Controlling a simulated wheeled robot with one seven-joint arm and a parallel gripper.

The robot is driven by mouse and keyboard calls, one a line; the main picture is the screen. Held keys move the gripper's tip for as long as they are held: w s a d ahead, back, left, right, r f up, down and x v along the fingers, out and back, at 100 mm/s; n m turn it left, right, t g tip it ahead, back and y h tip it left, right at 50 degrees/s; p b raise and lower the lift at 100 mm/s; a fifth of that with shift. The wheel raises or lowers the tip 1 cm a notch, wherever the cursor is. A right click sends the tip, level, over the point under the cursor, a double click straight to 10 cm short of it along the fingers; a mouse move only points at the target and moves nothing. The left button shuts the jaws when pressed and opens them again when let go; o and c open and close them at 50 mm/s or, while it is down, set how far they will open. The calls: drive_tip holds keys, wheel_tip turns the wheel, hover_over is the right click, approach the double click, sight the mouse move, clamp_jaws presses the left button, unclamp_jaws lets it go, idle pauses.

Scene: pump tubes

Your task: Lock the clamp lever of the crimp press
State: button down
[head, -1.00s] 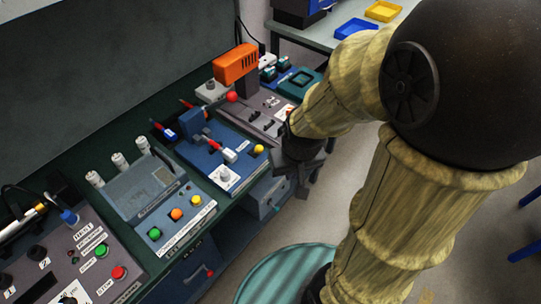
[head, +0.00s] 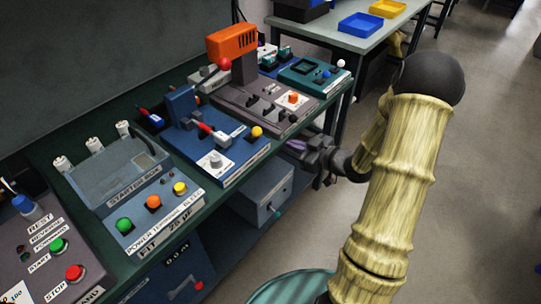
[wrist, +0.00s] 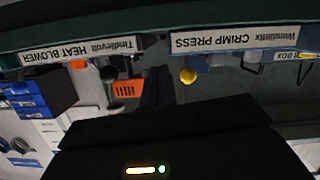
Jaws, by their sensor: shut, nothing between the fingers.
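The crimp press (head: 222,160) is the blue unit on the bench, with a dark blue upright block at its back left. A red-handled lever (head: 212,132) lies across it toward a grey-white block. A yellow ball knob (head: 257,131) sits near its right edge. Which of these is the clamp lever is not clear. In the wrist view the press label (wrist: 235,38) reads upside down, with the yellow ball (wrist: 188,76) near it. My gripper (head: 311,163) is shut and empty, out past the bench's front edge, right of the press and apart from it. Its dark fingers show in the wrist view (wrist: 158,88).
The heat blower (head: 265,102), with an orange head (head: 231,43), stands beyond the press. The starter box (head: 150,205) stands on its near side. A grey drawer box (head: 262,196) hangs below the bench. Open floor lies to the right.

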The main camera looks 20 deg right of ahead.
drive_tip(key=s+d+f+n+t+y+b, duration=0.1)
drive_tip(key=s+d+f+t+y+b, duration=0.1)
drive_tip(key=s+y, duration=0.4)
drive_tip(key=d+f+y+b, duration=0.1)
drive_tip(key=b, duration=0.1)
drive_tip(key=shift+s+n+b, duration=0.2)
drive_tip(key=shift+n+b, duration=0.15)
drive_tip(key=shift+n, duration=0.05)
drive_tip(key=shift+f, duration=0.1)
approach(256, 134)
drive_tip(key=w+a, duration=0.3)
drive_tip(key=w, duration=0.1)
drive_tip(key=shift+w+a+r, duration=0.1)
drive_tip(key=shift+w+r, duration=0.3)
drive_tip(key=shift+r, duration=0.05)
